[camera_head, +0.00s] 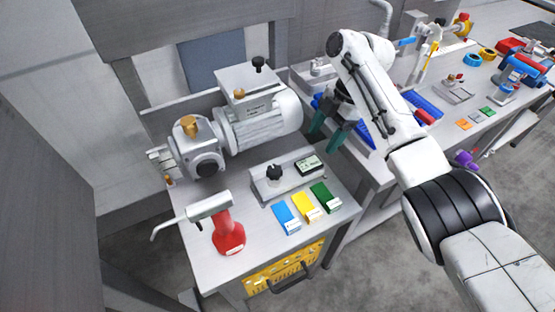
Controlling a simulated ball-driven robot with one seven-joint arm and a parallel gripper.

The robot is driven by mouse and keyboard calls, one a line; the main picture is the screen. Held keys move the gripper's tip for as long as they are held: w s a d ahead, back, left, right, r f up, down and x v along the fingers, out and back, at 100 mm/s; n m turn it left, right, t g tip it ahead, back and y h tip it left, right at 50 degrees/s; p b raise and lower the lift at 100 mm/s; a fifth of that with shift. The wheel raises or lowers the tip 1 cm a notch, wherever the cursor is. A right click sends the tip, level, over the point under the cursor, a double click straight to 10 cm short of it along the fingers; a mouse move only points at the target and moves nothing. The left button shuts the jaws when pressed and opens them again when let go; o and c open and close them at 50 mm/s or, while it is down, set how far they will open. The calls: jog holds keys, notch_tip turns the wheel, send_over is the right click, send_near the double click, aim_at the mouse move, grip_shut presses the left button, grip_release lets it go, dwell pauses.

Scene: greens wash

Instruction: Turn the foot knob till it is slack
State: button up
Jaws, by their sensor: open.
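My gripper (322,138) has dark green fingers that point down. It is open, with nothing seen between them. It hangs right of the grey motor (262,122), near the gap between the two benches. A black lobed knob (273,172) stands on a grey plate (262,193) at the front of the near bench, left of and nearer than my gripper. Another black knob (258,64) sits on top of the motor's box. I cannot tell for sure which is the foot knob. My gripper is apart from both. How tight either knob is cannot be seen.
A second bench with blue trays (424,104) and tools stands right. My arm crosses over it.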

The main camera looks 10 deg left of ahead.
jog(key=p, duration=0.4)
send_over(274, 169)
jog(key=w+d, duration=0.2)
jog(key=d, duration=0.1)
jog(key=f, duration=0.1)
jog(key=s+a+f, duration=0.1)
jog(key=a+f, duration=0.1)
jog(key=shift+s+a+f, duration=0.1)
jog(key=shift+s+f, duration=0.1)
jog(key=shift+s, duration=0.1)
jog(key=shift+s+a+f, duration=0.1)
jog(key=shift+a+f, duration=0.05)
jog(key=shift+f, duration=0.35)
jog(key=shift+c, duration=0.5)
jog(key=c, duration=1)
jog(key=shift+o, duration=0.2)
jog(key=shift+p, duration=0.3)
